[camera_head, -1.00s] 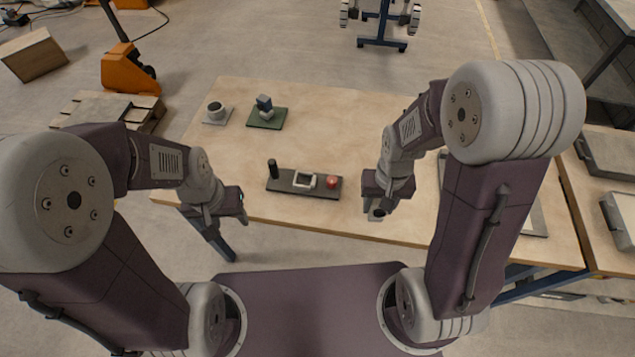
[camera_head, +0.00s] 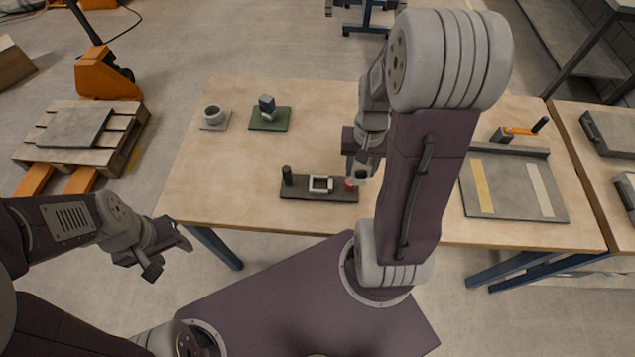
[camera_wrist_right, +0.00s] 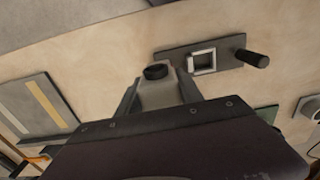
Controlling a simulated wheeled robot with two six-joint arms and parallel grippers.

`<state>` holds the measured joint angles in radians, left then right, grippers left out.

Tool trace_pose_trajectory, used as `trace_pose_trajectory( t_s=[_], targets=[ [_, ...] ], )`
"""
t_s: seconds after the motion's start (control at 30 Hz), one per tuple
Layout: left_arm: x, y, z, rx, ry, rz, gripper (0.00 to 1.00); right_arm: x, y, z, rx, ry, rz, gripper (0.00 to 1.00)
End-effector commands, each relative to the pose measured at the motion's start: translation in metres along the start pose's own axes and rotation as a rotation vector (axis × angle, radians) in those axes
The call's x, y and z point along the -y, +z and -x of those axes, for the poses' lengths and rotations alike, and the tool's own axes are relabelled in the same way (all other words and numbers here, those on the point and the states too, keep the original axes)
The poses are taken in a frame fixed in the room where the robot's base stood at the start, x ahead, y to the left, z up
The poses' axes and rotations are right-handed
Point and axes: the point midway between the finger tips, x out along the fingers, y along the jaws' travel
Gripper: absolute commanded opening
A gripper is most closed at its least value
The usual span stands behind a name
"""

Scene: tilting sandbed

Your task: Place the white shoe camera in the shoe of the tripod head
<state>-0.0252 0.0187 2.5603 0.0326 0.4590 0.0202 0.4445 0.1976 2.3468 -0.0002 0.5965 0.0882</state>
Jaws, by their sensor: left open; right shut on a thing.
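A pale block with a round black top, apparently the white shoe camera (camera_wrist_right: 157,75), is held between the fingers of my right gripper (camera_wrist_right: 160,92). In the head view my right gripper (camera_head: 362,168) is at the right end of a dark bar (camera_head: 298,194), apparently the tripod head. The bar carries a black upright handle (camera_head: 287,175), a white square frame like a shoe (camera_head: 320,184) and a red knob (camera_head: 350,184), partly hidden by the gripper. The frame (camera_wrist_right: 203,62) looks empty in the wrist view. My left gripper (camera_head: 170,257) is open and empty, off the table's front-left edge.
A white round thing on a grey plate (camera_head: 214,127) and a blue-grey block (camera_head: 266,104) on a green plate (camera_head: 269,125) stand at the back left. A grey board with two strips (camera_head: 512,190) lies at the right.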

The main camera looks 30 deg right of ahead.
Motion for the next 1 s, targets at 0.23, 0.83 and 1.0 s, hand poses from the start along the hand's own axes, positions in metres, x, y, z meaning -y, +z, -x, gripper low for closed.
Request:
trace_pose_trajectory(
  t_s=[0.23, 0.83, 1.0],
  targets=[
    [0.0, 0.0, 0.0, 0.0, 0.0, 0.0, 0.5, 0.066, -0.019, -0.042, 0.003, 0.001, 0.01, 0.0],
    [0.0, 0.0, 0.0, 0.0, 0.0, 0.0, 0.5, 0.101, -0.03, -0.101, 0.002, 0.001, 0.002, 0.0],
    [0.0, 0.0, 0.0, 0.0, 0.0, 0.0, 0.5, 0.101, -0.03, -0.103, -0.001, 0.0, 0.002, 0.0]
  ],
)
